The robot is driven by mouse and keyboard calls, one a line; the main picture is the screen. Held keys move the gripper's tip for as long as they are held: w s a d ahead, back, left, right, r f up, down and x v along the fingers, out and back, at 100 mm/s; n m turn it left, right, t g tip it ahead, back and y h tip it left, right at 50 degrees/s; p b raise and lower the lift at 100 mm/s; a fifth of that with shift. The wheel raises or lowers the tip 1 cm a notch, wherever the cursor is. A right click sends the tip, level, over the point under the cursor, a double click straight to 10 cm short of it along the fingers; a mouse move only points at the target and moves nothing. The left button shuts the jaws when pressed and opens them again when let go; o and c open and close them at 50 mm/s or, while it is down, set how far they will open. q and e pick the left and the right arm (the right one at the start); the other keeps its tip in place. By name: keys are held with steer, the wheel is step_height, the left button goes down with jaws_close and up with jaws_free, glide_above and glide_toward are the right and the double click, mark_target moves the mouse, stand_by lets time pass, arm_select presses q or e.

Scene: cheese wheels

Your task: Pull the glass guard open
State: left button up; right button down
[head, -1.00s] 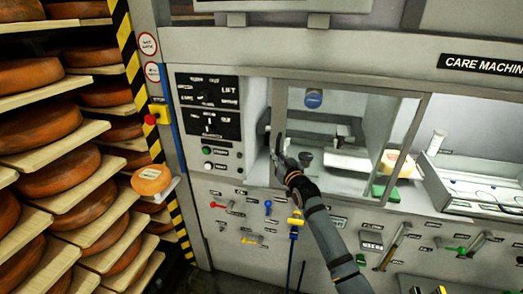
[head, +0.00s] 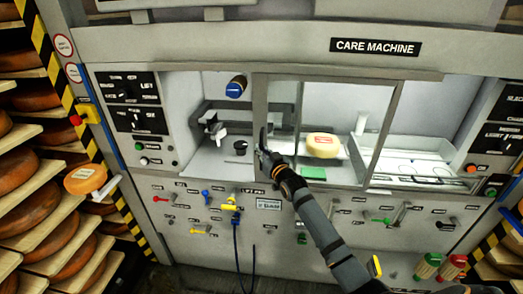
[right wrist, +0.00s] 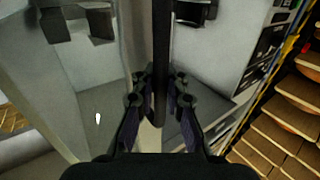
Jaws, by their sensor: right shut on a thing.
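The glass guard (head: 260,100) is a framed clear pane across the middle of the care machine's bay. The left part of the bay is uncovered. My right gripper (head: 264,145) is at the lower part of the guard's left upright. In the right wrist view, my right gripper (right wrist: 160,95) is shut on a dark vertical bar of the guard (right wrist: 162,45), one finger on each side. My left gripper is not in view.
Behind the pane, a pale cheese wheel (head: 322,145) sits near a green block (head: 313,173). A dark blue-ended cylinder (head: 236,87) hangs in the open part. Cheese shelves (head: 30,185) stand at the left. An orange cheese (head: 85,179) sits on a small ledge.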

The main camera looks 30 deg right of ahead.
steer(key=shift+a+f, duration=0.1)
steer(key=shift+f, duration=0.4)
steer(key=c, duration=1.7)
jaws_free()
steer(key=shift+o, duration=0.2)
steer(key=shift+s+a+r, duration=0.1)
steer(key=shift+a+r, duration=0.15)
steer(key=shift+r, duration=0.15)
steer(key=shift+d, duration=0.15)
steer(key=s, duration=1.2)
